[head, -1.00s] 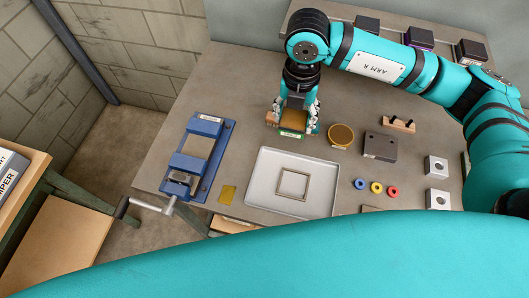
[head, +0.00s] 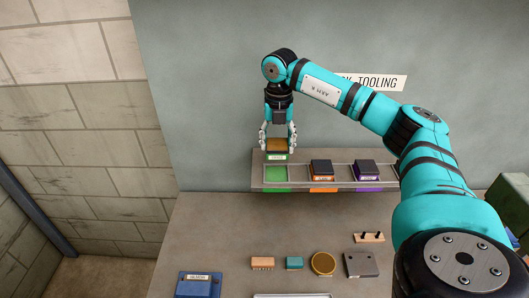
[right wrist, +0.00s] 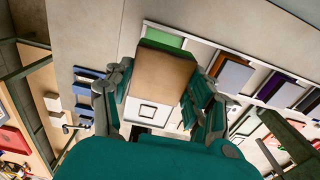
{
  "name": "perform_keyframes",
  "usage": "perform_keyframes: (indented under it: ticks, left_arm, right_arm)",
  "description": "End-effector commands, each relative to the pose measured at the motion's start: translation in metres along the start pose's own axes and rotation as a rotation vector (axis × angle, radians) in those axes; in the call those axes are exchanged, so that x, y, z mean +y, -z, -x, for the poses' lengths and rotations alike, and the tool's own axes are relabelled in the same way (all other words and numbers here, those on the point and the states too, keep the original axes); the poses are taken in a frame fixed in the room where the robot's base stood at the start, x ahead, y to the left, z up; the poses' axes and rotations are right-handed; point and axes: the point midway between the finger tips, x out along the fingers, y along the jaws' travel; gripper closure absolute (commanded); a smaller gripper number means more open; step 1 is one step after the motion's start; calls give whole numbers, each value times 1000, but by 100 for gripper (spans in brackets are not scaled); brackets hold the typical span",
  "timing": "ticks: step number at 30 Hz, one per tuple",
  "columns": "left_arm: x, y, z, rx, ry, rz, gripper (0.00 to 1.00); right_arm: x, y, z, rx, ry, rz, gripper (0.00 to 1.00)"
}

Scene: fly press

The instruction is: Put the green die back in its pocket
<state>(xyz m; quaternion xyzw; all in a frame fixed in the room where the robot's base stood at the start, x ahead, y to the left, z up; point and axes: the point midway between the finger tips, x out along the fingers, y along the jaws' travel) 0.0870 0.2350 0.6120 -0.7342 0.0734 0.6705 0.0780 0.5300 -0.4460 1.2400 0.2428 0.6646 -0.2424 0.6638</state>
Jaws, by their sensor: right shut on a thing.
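My right gripper (head: 277,146) is shut on the green die (head: 276,156), a block with a brown top and a green-and-white label on its front. In the head view it hangs just above and behind the green pocket (head: 275,176) on the rack, apart from it as far as I can tell. In the right wrist view the die's brown face (right wrist: 160,76) fills the space between the fingers, and part of the green pocket (right wrist: 164,38) shows beyond it. My left gripper is in neither view.
The rack (head: 257,172) also holds a die in the orange pocket (head: 322,170) and one in the purple pocket (head: 367,170). On the bench (head: 220,230) stand a wooden block (head: 262,263), a teal block (head: 294,263), a round brass piece (head: 323,263) and a dark block (head: 361,264).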

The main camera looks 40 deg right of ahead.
Motion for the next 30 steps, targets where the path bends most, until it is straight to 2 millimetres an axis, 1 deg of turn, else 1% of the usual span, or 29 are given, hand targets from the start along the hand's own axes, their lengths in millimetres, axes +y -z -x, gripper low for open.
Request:
perform_keyframes:
  ticks: [2, 8, 20, 25, 30]
  left_arm:
    - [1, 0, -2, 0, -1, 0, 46]
    - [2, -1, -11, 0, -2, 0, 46]
    - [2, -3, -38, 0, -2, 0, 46]
    - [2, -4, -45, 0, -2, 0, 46]
    - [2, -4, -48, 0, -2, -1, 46]
  right_arm:
    - [0, -1, -1, -2, -2, 0, 100]
    - [0, 0, -12, -2, -2, 0, 100]
    - [0, 0, -49, -2, -2, 0, 100]
    - [0, 0, -61, -1, -1, 0, 100]
    - [1, 0, -66, -2, -2, 0, 100]
